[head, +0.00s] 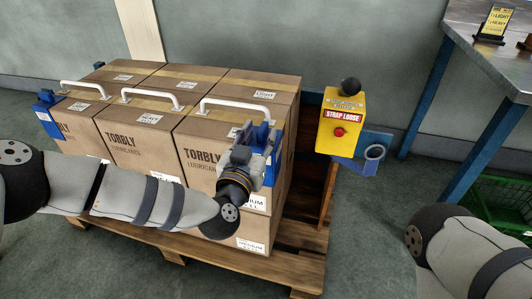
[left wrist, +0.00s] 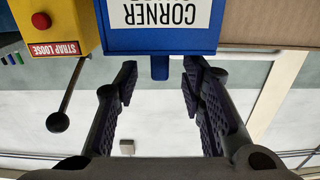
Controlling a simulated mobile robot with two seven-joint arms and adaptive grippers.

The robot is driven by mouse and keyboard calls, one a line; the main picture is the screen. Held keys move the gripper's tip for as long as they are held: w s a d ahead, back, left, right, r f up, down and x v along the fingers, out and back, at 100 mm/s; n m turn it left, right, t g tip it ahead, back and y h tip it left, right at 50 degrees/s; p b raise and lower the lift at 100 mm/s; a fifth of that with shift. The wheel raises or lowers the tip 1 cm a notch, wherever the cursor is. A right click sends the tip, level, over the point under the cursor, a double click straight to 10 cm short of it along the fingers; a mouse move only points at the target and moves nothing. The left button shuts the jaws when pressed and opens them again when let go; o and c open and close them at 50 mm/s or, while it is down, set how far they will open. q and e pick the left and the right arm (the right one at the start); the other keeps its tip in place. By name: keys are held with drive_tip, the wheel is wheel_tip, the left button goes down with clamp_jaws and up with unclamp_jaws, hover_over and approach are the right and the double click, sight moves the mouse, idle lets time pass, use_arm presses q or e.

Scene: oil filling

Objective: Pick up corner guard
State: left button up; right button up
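A blue corner guard (head: 277,155) sits at the near right corner of the box stack, partly hidden by my left gripper. In the left wrist view, which is upside down, the corner guard (left wrist: 160,40) shows a white label reading "CORNER" and a small blue tab. My left gripper (head: 255,138) is at this guard. In the left wrist view my left gripper (left wrist: 160,80) is open, with the tab between its fingertips and a gap on each side. A second blue guard (head: 46,113) sits at the left corner of the stack. My right gripper is out of view.
Cartons (head: 140,140) stand on a wooden pallet (head: 300,272), with white handles (head: 235,102) on top. A yellow box (head: 340,125) labelled "STRAP LOOSE", with a red button and black-knobbed lever, stands right of the guard. A metal table (head: 490,55) is at the right.

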use_arm(q)
clamp_jaws()
drive_tip(key=shift+s+r, duration=0.1)
